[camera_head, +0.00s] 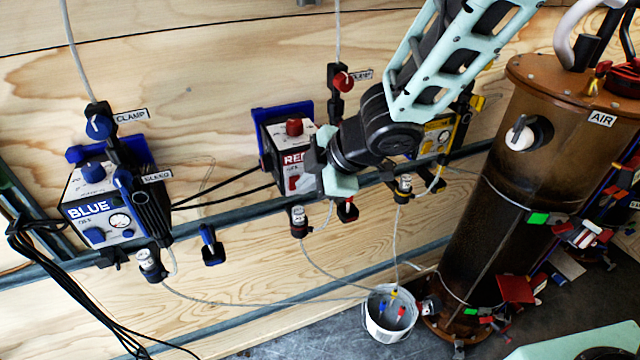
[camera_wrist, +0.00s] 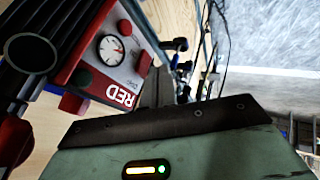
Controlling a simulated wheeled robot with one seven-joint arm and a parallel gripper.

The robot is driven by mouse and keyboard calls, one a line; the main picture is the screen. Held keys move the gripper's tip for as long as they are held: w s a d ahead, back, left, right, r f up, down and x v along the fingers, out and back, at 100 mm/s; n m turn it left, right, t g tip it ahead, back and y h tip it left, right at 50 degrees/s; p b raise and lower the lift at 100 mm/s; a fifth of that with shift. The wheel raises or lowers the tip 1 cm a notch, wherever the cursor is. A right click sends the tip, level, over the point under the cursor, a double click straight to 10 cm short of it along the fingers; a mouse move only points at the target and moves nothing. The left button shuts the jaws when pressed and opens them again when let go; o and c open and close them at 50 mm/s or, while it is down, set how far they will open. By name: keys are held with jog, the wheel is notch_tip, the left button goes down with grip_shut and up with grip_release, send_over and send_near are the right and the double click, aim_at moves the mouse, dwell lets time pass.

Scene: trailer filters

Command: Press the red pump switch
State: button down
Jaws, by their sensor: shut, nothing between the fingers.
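The red pump (camera_head: 283,150) is a white and red box with a "RED" label, mounted on the rail at the middle of the head view. A red rocker switch (camera_head: 294,184) shows low on its front face. In the wrist view the pump (camera_wrist: 85,60) appears turned over, with its round gauge and the red switch (camera_wrist: 144,62) beside it. My gripper (camera_head: 315,165) is shut and empty, at the right side of the pump's front. Its dark fingers (camera_wrist: 157,88) point past the switch side in the wrist view. I cannot tell whether they touch the pump.
A blue pump (camera_head: 105,205) stands left and a yellow one (camera_head: 438,135) is partly behind my arm. A red knob (camera_head: 343,82) is on the wall above. Thin tubes run to a white bucket (camera_head: 377,325). A brown AIR cylinder (camera_head: 490,190) stands right.

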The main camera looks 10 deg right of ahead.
jog(key=shift+w+a+r, duration=0.1)
jog(key=shift+w+a, duration=0.1)
jog(key=shift+w, duration=0.5)
jog(key=shift+w+r+p, duration=0.3)
jog(key=shift+p, duration=0.45)
jog(key=shift+f, duration=0.25)
jog(key=shift+r, duration=0.2)
jog(key=shift+r+p, duration=0.6)
jog(key=shift+r, duration=0.1)
